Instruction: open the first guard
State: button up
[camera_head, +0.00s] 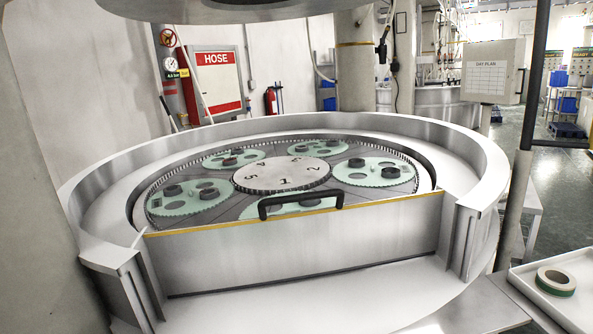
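The guard (300,258) is a flat grey metal panel with a yellow top edge, across the front of a round lapping machine. It stands upright between two metal posts, filling the gap in the machine's round rim (108,190). A black bar handle (301,201) rises at the middle of its top edge. Behind it lies the lapping plate with green toothed carriers (375,172) and a numbered centre disc (281,175). The guard hides part of the front carrier. My gripper is not in view, and nothing visible touches the handle.
A large round metal part (235,10) hangs above the plate. A grey pole (515,195) stands right of the machine. A white tray (572,270) with a tape roll (555,282) is at the lower right. The space before the guard looks clear.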

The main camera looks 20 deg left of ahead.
aim_at(264, 250)
jog(key=u, duration=0.5)
jog(key=i, duration=1.1)
jog(key=u, duration=0.7)
jog(key=k, duration=0.85)
jog(key=u, duration=0.2)
jog(key=i, duration=0.9)
jog(key=z, duration=0.15)
